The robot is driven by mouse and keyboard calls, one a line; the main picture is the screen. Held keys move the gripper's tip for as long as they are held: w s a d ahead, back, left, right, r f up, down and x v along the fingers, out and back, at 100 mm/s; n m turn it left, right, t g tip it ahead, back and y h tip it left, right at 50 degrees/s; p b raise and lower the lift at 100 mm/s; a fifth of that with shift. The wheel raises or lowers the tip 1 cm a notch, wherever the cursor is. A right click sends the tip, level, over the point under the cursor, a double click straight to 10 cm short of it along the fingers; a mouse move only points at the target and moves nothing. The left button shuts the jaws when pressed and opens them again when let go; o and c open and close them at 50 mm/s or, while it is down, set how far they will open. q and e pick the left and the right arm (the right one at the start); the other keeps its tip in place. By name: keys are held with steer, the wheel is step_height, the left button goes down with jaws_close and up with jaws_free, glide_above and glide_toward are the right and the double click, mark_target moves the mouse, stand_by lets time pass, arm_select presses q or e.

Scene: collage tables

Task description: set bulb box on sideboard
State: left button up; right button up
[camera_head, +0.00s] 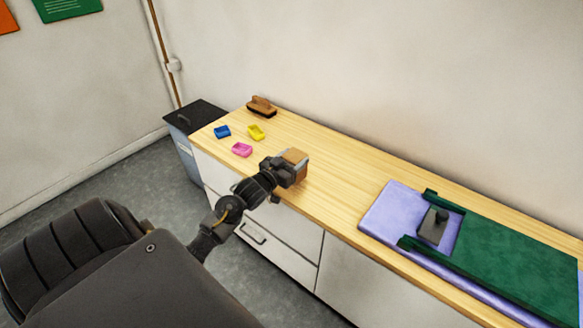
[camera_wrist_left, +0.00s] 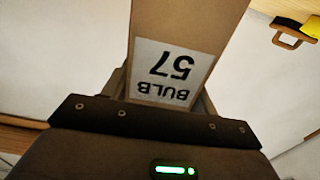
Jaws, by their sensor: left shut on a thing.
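The bulb box (camera_head: 297,156) is a small brown cardboard box held in my left gripper (camera_head: 290,170). In the left wrist view the box (camera_wrist_left: 190,25) fills the space between the fingers, and its white label reads "BULB 57" upside down. My left gripper is shut on it. The sideboard (camera_head: 335,190) has a light wooden top and white drawer fronts. The box is over the front part of its top, left of the middle; I cannot tell whether it touches the wood. My right gripper is not in view.
A blue piece (camera_head: 222,131), a yellow piece (camera_head: 256,132), a pink piece (camera_head: 242,149) and a brown brush-like block (camera_head: 261,107) lie on the left end. Bare wood lies between.

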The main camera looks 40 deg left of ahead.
arm_select(q)
steer(key=shift+a+f, duration=0.2)
steer(key=shift+w+a+f, duration=0.1)
steer(key=shift+a+f, duration=0.05)
steer(key=shift+f, duration=0.05)
step_height(320, 180, down, 2)
steer(key=shift+a+f, duration=0.1)
steer(key=shift+f, duration=0.65)
steer(key=o, duration=0.7)
steer(key=shift+o, duration=1.4)
steer(key=shift+r, duration=0.1)
steer(key=shift+s, duration=0.2)
steer(key=s, duration=1.1)
steer(key=shift+s, duration=0.3)
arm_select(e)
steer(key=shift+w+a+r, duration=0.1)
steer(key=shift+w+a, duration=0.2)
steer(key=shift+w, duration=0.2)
